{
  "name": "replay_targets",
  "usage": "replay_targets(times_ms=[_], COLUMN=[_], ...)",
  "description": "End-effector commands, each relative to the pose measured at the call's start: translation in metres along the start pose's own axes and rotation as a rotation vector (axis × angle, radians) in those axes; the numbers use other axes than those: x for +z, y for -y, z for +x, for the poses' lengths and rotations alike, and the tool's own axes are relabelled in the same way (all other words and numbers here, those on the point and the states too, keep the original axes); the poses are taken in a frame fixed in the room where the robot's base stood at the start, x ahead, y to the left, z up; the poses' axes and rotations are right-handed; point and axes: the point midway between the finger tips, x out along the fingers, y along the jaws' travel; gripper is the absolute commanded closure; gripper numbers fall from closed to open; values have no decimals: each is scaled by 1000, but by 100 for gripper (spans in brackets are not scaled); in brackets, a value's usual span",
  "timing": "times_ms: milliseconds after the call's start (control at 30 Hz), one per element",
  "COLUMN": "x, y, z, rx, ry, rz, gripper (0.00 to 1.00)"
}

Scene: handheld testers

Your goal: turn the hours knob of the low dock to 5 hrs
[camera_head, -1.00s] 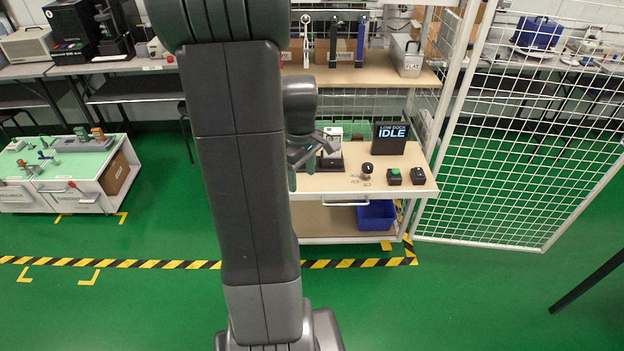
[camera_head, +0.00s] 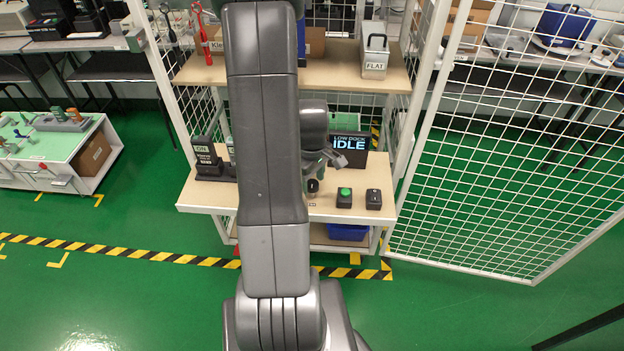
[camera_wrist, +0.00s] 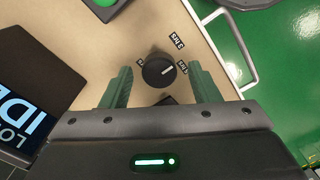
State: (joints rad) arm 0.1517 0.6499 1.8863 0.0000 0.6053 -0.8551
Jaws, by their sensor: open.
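The hours knob (camera_wrist: 158,71) is a round black dial with a white pointer line, on the beige bench top in the wrist view. Another label (camera_wrist: 176,40) sits beyond the knob; the lettering is too small to read surely. My gripper (camera_wrist: 160,88) is open, with a green finger on each side of the knob, seemingly not touching it. In the head view the knob (camera_head: 312,187) is just below my gripper (camera_head: 332,160). The low dock display (camera_head: 348,150) reads IDLE.
A black box with a green button (camera_head: 344,197) and another black box (camera_head: 374,199) stand right of the knob. A black ON switch unit (camera_head: 205,160) stands left on the bench. A shelf (camera_head: 345,75) is above, and a white mesh panel (camera_head: 490,150) to the right.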

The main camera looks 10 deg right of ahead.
Motion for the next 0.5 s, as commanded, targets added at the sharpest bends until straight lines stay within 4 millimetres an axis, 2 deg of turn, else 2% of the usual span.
replay_targets(times_ms=[167, 367, 400, 500], x=[0, 0, 0, 0], y=[0, 0, 0, 0], z=[0, 0, 0, 0], rx=[0, 0, 0, 0], ry=[0, 0, 0, 0], rz=[0, 0, 0, 2], gripper=[46, 86, 89, 89])
